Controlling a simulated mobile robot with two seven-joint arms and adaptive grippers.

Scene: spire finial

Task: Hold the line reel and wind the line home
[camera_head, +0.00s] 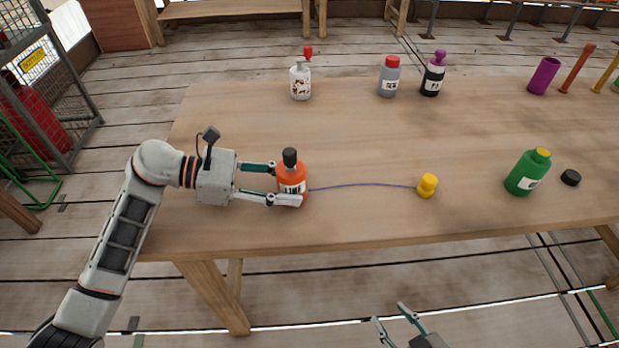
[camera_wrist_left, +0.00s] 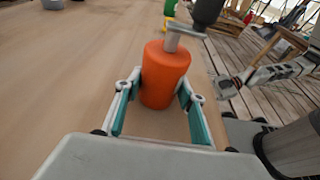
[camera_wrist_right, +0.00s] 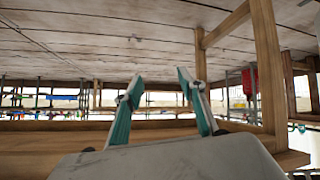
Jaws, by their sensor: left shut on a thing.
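A thin blue line (camera_head: 365,184) runs right from the reel across the table to a small yellow piece (camera_head: 427,186). My right gripper (camera_head: 390,320) is open and empty, low in front of the table; its fingers (camera_wrist_right: 158,85) are apart in the right wrist view.
A green bottle (camera_head: 527,172) with a yellow top stands at the right beside a black cap (camera_head: 571,177). A white bottle (camera_head: 300,80), a grey bottle (camera_head: 389,77) and a black bottle (camera_head: 433,74) stand at the back. The table (camera_head: 230,120) has clear room between.

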